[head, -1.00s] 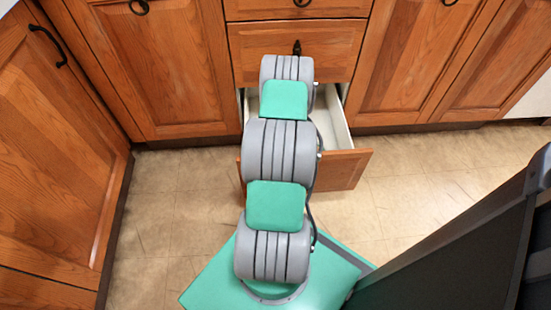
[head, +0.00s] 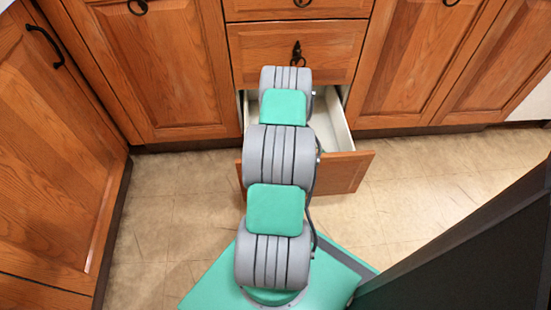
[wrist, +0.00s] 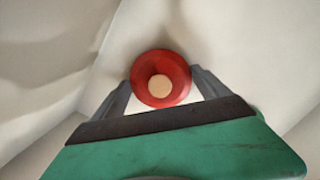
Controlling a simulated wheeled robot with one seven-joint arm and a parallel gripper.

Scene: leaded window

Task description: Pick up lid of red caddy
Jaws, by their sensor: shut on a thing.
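In the wrist view, my gripper (wrist: 161,80) is shut on a round red piece (wrist: 178,66) with a pale beige round centre. It looks like the lid of the red caddy, with one grey finger on each side of it. Pale, whitish surfaces lie around and beyond it. The body of the caddy cannot be made out. In the head view, my arm reaches over the open drawer (head: 332,170), and my gripper and the red piece are hidden behind the arm.
Wooden cabinets (head: 178,75) stand behind the drawer, with another cabinet (head: 55,150) along the left. A closed drawer (head: 345,45) is above the open one. A tall dark panel (head: 470,240) stands close on the right. The tiled floor (head: 420,185) between is clear.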

